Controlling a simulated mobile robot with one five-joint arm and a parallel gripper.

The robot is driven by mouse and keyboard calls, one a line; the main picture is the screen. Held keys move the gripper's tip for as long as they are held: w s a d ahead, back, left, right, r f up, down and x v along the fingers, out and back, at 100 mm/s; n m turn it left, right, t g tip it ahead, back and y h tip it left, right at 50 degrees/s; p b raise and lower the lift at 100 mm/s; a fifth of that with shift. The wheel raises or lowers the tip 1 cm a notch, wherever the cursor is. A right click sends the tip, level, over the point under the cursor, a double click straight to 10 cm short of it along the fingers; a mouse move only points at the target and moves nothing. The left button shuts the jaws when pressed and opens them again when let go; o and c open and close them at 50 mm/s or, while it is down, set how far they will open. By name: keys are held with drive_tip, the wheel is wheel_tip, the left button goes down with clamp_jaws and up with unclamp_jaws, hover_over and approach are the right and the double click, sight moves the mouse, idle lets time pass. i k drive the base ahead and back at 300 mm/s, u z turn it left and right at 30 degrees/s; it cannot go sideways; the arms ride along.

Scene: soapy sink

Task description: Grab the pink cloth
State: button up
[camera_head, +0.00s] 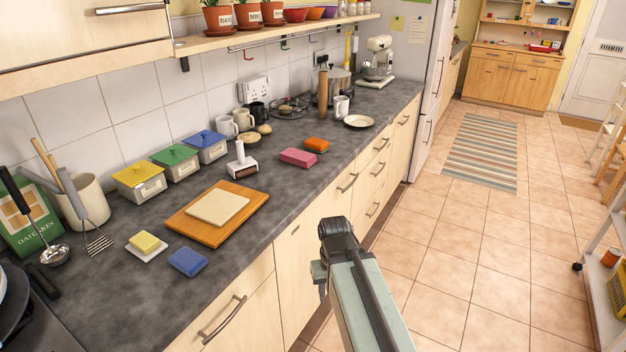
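A pink folded or block-shaped item (298,157), which looks like the pink cloth, lies flat on the dark grey countertop (290,200). My arm rises at the lower middle of the picture, over the floor side of the counter's front edge, well apart from the pink item. The fingers of my gripper do not show; they seem hidden behind or below the arm links.
A white roll-like holder (241,164) stands left of the pink item. The tiled floor (460,260) is open on the right.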

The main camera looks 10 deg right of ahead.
sight(301, 158)
drive_tip(key=k, duration=0.35)
drive_tip(key=u, duration=3.2)
drive_tip(key=k, duration=1.6)
drive_tip(key=z, duration=1.75)
drive_tip(key=i, duration=1)
drive_tip(key=z, duration=0.05)
